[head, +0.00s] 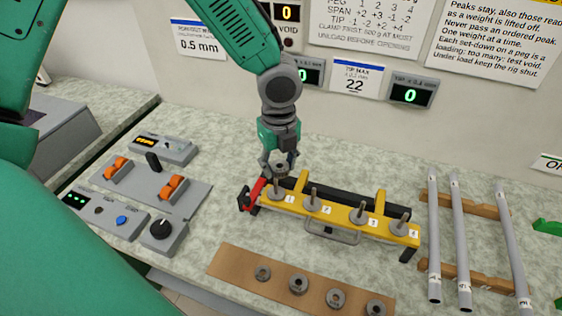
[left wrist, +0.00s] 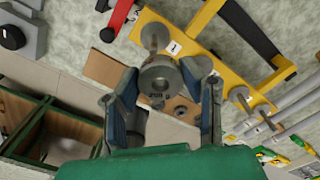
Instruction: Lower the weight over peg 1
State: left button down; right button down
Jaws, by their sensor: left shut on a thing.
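My left gripper (head: 279,160) points down above the left end of the yellow rig (head: 340,213). It is shut on a grey round weight (left wrist: 161,82), which sits between its fingers in the left wrist view. Peg 1 (head: 277,187), a thin upright pin on a round grey base, stands just below the gripper. It also shows in the left wrist view (left wrist: 155,36), beside the number 1 label and apart from the weight in the picture. The gap between weight and peg tip is hard to judge. My right gripper is out of view.
Pegs 2, 3 and 4 (head: 400,222) stand along the rig. A red lever (head: 252,194) is at its left end. A brown board (head: 245,267) with several weights lies in front. Grey rods (head: 459,240) rest on wooden supports at right; a control panel (head: 150,190) is left.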

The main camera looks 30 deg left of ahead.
aim_at(277, 192)
pick_arm(q)
jog(key=shift+a+f, duration=0.15)
jog(key=shift+f, duration=0.25)
jog(key=shift+w+a+f+b, duration=0.1)
jog(key=shift+a+f+b, duration=0.45)
jog(key=shift+f+b, duration=0.15)
jog(key=shift+a+f+b, duration=0.45)
jog(key=shift+b, duration=0.05)
jog(key=shift+f+b, duration=0.15)
jog(key=shift+b, duration=0.15)
jog(key=shift+s+d+f+b, duration=0.25)
jog(key=shift+d+f+b, duration=0.1)
jog(key=shift+d+b, duration=0.2)
jog(key=shift+w+d+f, duration=0.25)
jog(key=shift+d+f, duration=0.05)
jog(key=shift+f, duration=0.15)
jog(key=shift+a+f+b, duration=0.25)
jog(key=shift+f, duration=0.25)
jog(key=shift+a+f+b, duration=0.25)
jog(key=shift+f, duration=0.5)
jog(key=shift+d+f, duration=0.3)
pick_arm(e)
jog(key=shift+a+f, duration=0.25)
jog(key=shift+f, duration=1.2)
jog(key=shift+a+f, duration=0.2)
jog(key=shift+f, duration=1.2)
